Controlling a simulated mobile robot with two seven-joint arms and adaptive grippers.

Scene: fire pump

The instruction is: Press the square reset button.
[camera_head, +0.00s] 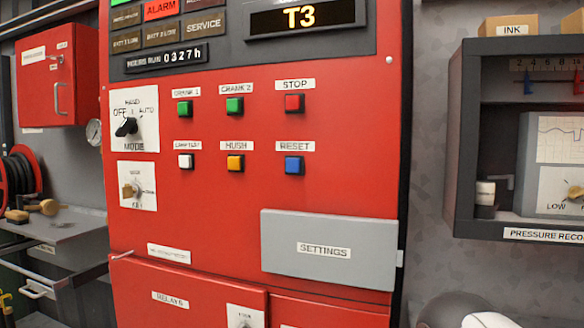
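The square blue reset button (294,165) is on the red panel, right of centre, under a white RESET label. It is the rightmost of the lower button row. A yellow HUSH button (235,163) and a white lamp test button (186,161) are to its left. A red STOP button (294,103) is above it. Nothing covers the reset button. Neither of my grippers shows in the head view. A dark and white rounded part at the bottom right edge appears to be my own arm.
A grey SETTINGS cover (330,271) sits below the buttons. A mode knob (126,127) and a key switch (127,191) are at the left. Green crank buttons (234,105) are above. A dark pressure recorder box (470,150) stands out at the right. The space before the buttons looks clear.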

